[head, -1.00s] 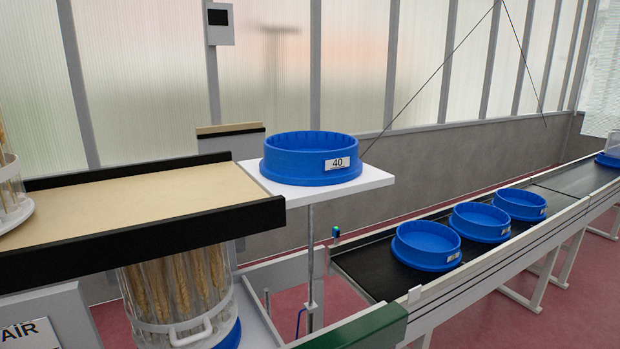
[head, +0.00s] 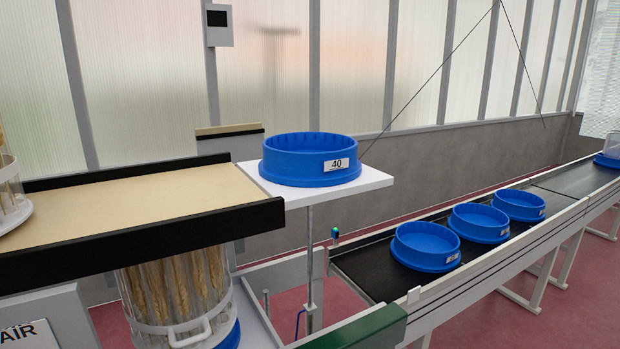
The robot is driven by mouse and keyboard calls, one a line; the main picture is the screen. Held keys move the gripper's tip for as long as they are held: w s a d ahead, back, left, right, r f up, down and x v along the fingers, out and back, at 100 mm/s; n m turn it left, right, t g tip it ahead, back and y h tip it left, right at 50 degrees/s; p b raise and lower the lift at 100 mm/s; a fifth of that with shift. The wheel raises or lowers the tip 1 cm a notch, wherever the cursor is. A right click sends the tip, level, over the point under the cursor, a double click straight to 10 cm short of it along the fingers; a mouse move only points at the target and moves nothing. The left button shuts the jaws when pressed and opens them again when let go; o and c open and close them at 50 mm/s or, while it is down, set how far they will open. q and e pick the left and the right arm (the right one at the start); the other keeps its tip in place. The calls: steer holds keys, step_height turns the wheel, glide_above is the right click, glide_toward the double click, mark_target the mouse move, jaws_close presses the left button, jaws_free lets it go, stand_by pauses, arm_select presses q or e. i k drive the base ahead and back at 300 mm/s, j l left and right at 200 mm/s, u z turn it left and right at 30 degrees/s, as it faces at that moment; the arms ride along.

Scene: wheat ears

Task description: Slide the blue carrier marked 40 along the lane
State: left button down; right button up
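The blue carrier marked 40 (head: 300,172) is a round open tray with a white label on its front right. It sits upright on a small white platform (head: 366,183) at the right end of a tan lane (head: 130,205). Neither of my grippers shows in the head view.
Several more blue carriers, one of them near the front (head: 425,246), sit on a lower black conveyor (head: 370,270) at the right. A clear container of wheat ears (head: 178,290) stands under the lane. Another wheat holder (head: 10,200) shows at the left edge.

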mark_target(297, 159)
steer(key=i+l+u, duration=0.15)
steer(key=u, duration=0.3)
steer(key=i+l+u, duration=0.1)
steer(key=l+u, duration=0.6)
steer(key=u, duration=0.2)
steer(key=i+l, duration=0.05)
